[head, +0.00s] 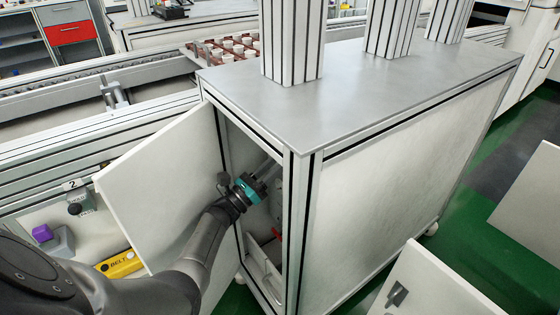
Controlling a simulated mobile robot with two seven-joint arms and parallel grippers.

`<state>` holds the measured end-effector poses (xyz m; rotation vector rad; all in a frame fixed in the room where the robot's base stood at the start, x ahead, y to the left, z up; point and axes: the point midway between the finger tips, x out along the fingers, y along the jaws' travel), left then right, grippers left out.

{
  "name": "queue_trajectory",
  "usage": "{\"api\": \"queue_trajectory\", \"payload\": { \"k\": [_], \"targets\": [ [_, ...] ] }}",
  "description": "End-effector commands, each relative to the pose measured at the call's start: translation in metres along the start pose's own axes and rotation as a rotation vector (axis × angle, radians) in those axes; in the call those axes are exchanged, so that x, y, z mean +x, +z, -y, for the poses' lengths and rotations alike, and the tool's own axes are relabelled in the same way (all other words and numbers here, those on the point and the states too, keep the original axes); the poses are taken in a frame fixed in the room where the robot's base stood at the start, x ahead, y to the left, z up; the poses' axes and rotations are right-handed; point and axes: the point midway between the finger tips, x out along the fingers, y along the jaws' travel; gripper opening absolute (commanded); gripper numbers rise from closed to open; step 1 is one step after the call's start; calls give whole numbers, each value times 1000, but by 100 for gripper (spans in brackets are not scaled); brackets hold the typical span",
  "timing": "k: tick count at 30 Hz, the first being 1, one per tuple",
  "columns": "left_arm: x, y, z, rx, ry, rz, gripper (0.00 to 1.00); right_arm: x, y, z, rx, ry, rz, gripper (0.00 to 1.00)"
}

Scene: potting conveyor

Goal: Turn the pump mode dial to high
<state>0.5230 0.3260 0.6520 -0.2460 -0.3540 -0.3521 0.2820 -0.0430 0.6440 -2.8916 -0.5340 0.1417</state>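My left arm comes in from the lower left, and its gripper (267,172) reaches through the open front of a white cabinet (370,165). Its wrist has a teal ring. The fingers are mostly hidden inside behind the cabinet's frame, so I cannot tell whether they are open or what they touch. No pump mode dial can be clearly made out inside the cabinet. A small red part (278,233) shows inside, below the gripper. A dark knob (75,208) sits on a panel at the left, below a "2" label. My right gripper is not in view.
The cabinet door (150,185) stands open to the left, beside my arm. A yellow "BELT" box (121,264) and a purple button (42,233) are at lower left. A white panel with a dark handle (397,295) stands at lower right. Green floor lies right.

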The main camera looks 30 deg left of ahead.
Motion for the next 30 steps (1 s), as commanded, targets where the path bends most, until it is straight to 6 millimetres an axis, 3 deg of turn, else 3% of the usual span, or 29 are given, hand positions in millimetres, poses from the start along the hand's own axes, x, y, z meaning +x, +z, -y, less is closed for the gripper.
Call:
{"api": "queue_trajectory", "payload": {
  "k": [11, 12, 19, 30],
  "targets": [
    [-1, -2, 0, 3, -2, -6, 0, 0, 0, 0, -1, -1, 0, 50],
    [-1, -2, 0, 3, -1, -6, 38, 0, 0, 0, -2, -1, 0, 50],
    [0, -1, 0, 2, -1, -3, 64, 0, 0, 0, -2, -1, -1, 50],
    [0, -1, 1, -20, 9, -2, 64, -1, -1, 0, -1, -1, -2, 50]
  ]
}}
